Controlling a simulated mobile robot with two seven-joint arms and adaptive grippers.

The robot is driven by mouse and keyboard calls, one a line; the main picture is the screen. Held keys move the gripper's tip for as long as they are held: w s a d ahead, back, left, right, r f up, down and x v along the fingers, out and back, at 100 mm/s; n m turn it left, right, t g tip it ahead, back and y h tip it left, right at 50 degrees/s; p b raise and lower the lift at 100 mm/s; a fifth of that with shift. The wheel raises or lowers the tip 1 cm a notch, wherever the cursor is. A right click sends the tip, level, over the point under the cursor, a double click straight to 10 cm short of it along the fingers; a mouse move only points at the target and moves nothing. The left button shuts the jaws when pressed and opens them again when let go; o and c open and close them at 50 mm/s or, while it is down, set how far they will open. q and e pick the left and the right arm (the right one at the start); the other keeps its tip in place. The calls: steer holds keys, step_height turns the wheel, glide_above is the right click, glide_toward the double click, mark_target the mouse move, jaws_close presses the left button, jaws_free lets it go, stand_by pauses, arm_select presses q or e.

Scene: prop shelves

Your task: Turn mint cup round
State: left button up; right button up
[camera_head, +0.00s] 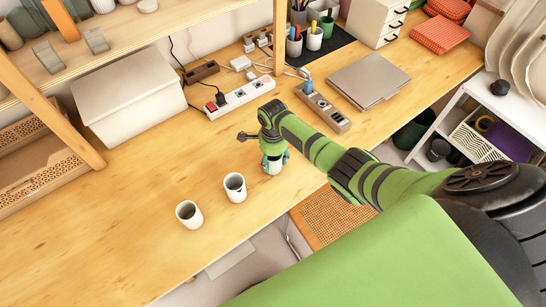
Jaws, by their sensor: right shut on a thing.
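My right gripper (274,157) points down at the table's front part, its arm coming in from the right. It is shut on a small pale cup (273,168), the mint cup as far as I can tell. The fingers and wrist hide most of this cup, so its handle and facing cannot be seen. The cup is upright at or just above the wooden table (130,235); I cannot tell if it touches. Two pale cups stand upright and apart to its left: a nearer one (189,215) and another one (235,188). My left gripper is not in view.
Power strips (240,96) (323,108) and a grey laptop (368,79) lie behind the gripper. A white box (128,96) stands at the back left, beside a wooden shelf (130,30). The table's left front is clear. A white rack (490,110) stands at right.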

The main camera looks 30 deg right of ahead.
steer(key=shift+f, duration=0.2)
stand_by(0.5)
steer(key=o, duration=1.4)
steer(key=shift+c, duration=0.2)
steer(key=shift+r, duration=0.1)
